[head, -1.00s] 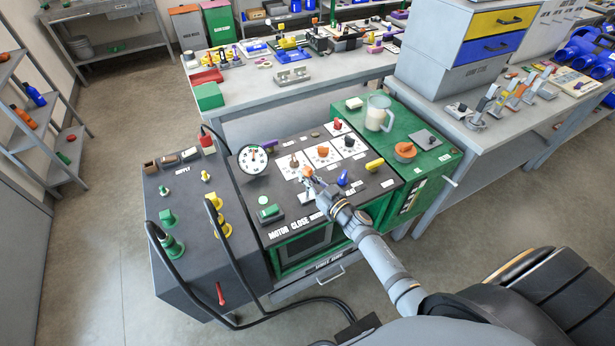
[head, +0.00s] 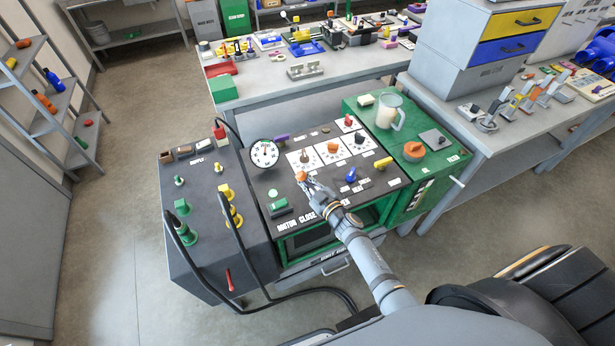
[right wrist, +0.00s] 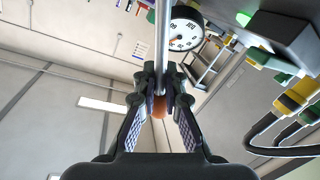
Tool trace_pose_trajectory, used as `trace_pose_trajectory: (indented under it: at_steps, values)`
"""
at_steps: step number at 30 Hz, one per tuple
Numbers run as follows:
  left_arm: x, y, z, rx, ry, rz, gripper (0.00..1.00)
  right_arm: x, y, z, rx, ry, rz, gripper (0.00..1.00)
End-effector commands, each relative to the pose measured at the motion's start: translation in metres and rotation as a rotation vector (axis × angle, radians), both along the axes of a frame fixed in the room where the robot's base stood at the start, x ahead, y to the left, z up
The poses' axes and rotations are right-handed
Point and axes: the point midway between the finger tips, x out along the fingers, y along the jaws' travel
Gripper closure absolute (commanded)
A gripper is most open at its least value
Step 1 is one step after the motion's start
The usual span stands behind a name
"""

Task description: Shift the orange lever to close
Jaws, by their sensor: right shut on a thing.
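The orange lever (head: 301,175) has a small orange knob and stands on the dark top panel (head: 277,176) of the green cart, near its front. In the right wrist view, its orange knob (right wrist: 159,106) is between the fingers, with a bright metal rod (right wrist: 162,40) running up from it. My right gripper (head: 304,182) is shut on this knob; its fingers also show in the right wrist view (right wrist: 160,98). White "MOTOR CLOSE" lettering (head: 297,222) is on the front edge. My arm covers part of the panel. My left gripper is not in view.
A round gauge (head: 264,153) stands at the panel's back left, with a green button (head: 277,203) in front. A blue knob (head: 351,174) and a yellow knob (head: 383,163) are to the right. The dark supply cabinet (head: 208,200) with looped cables adjoins on the left.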

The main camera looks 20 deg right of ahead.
Motion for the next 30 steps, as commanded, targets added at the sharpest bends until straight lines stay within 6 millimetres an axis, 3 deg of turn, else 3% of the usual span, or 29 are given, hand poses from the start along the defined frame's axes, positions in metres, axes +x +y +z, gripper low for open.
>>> trace_pose_trajectory:
  at_steps: [2, 3, 8, 19, 30]
  values:
    - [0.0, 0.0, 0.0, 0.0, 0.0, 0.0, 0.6, 0.001, 0.001, 0.002, 0.0, -0.006, 0.003, 1.0]
    - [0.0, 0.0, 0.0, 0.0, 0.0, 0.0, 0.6, 0.001, 0.001, 0.002, 0.0, -0.005, 0.004, 0.9]
    - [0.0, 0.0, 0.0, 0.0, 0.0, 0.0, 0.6, 0.001, 0.001, 0.002, 0.002, -0.005, 0.003, 0.68]
    - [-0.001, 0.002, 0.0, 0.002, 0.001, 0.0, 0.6, -0.006, -0.002, 0.0, 0.001, 0.0, 0.001, 0.67]
    - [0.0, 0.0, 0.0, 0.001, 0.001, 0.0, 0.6, -0.085, -0.021, 0.007, 0.0, 0.0, 0.003, 0.67]
